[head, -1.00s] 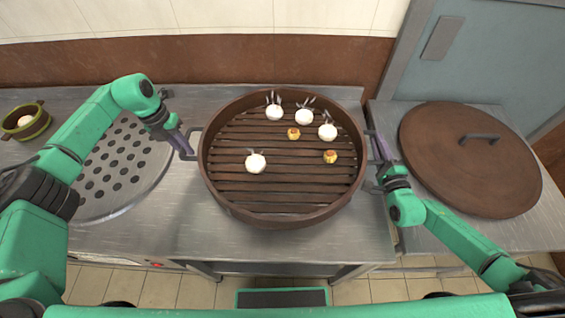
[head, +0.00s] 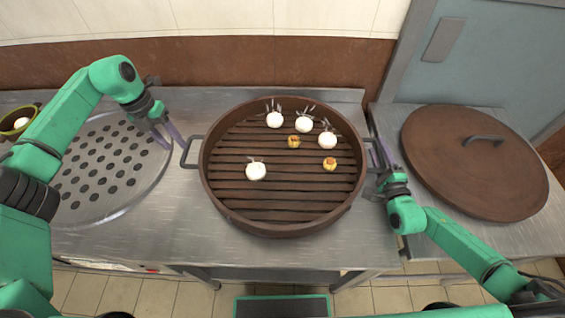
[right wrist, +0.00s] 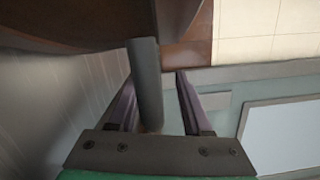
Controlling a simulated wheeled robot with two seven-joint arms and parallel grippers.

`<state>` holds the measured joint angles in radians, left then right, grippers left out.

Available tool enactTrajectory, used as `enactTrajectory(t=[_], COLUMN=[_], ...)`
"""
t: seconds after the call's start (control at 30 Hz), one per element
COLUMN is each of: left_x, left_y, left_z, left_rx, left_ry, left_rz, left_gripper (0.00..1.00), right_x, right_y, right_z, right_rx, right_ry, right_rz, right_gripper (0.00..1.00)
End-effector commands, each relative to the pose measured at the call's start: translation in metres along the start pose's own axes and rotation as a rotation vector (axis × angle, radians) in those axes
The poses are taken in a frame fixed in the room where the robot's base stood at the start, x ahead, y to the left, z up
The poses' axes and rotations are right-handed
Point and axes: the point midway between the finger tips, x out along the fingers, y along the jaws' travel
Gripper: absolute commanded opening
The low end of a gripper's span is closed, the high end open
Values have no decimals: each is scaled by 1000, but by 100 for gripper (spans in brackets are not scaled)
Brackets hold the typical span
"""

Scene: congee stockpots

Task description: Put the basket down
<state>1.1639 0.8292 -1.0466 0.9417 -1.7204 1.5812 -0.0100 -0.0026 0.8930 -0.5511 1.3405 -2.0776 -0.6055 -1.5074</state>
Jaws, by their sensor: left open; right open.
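The round brown basket (head: 285,226) rests on the steel counter in the head view, with white buns (head: 256,171) and small yellow pieces (head: 330,163) on its slats. My left gripper (head: 170,140) is open and empty, up and left of the basket's left handle (head: 189,152), apart from it. My right gripper (head: 381,160) is open at the basket's right side. In the right wrist view its two fingers (right wrist: 152,105) stand on either side of the right handle (right wrist: 147,80), with gaps, and the basket wall (right wrist: 70,25) shows above.
A perforated round steel plate (head: 100,175) lies on the counter at left, under my left arm. A green bowl (head: 18,121) with a white item stands at far left. A brown lid (head: 470,175) lies on the right-hand counter. Bare counter (head: 190,220) lies left of the basket.

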Motion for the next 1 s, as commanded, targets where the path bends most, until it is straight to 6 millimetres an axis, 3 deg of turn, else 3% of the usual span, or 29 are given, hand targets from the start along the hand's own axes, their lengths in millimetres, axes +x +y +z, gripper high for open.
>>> enactTrajectory(t=[0.1,0.3,0.47,0.8,1.0], left_x=[-31,-56,-57,-56,-56], left_y=[0,0,0,0,0], left_z=[0,0,-1,-1,-1], left_rx=[0,-1,-1,0,0], left_ry=[-4,-1,1,1,1], left_rz=[0,0,0,0,0], left_gripper=[48,48,48,48,48], right_x=[0,-1,-23,-107,-121], right_y=[0,0,2,2,0], right_z=[0,0,0,0,0], right_rx=[0,0,-1,0,0], right_ry=[0,0,-1,-1,0], right_rz=[0,1,6,6,0], right_gripper=[49,49,49,49,49])
